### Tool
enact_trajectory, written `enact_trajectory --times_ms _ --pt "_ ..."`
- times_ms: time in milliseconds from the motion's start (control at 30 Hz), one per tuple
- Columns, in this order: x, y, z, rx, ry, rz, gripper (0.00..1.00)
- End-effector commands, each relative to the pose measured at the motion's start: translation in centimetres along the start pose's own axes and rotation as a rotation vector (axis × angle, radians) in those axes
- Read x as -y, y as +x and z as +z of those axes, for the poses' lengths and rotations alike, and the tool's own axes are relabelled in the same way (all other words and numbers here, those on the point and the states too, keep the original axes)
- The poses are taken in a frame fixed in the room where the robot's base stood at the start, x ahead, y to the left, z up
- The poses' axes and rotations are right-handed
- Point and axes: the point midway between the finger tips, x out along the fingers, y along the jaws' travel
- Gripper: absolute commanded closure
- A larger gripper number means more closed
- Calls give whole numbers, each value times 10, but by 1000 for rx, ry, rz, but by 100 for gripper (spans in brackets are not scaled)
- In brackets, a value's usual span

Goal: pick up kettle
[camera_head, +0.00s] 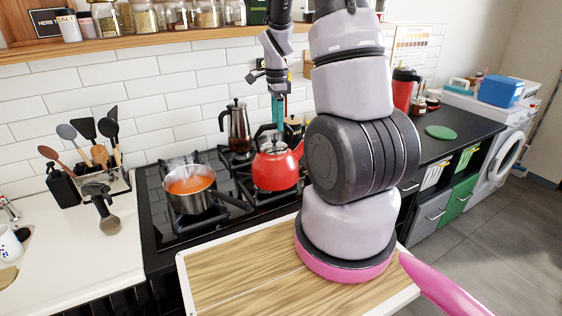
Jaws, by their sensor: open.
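The red kettle (277,170) stands upright on the gas hob, with its spout pointing up to the right. Its dark handle arches over the lid. My gripper (278,112) points down from the top of the view, above and behind the kettle's handle in the picture. It is open, and its teal fingers look apart from the kettle. Whether the fingers are level with the handle in depth is hard to tell. My own arm covers the area right of the kettle.
A steaming pot of orange soup (190,187) stands left of the kettle, its handle reaching towards it. A moka pot (238,128) stands behind. A spice shelf (160,38) runs above. A utensil rack (100,180) stands on the left counter.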

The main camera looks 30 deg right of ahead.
Motion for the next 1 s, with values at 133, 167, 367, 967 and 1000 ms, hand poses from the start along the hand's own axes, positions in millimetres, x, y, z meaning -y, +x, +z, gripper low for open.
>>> enact_trajectory --times_ms 133,167,367,967,1000 --pt "-1 11 0 1 1 1 37" --pt "-1 14 -1 0 0 2 37" --pt "-3 45 -2 1 0 2 37" --pt "-2 56 -1 1 -1 -1 100" --pt "-2 56 -1 1 -1 -1 100"
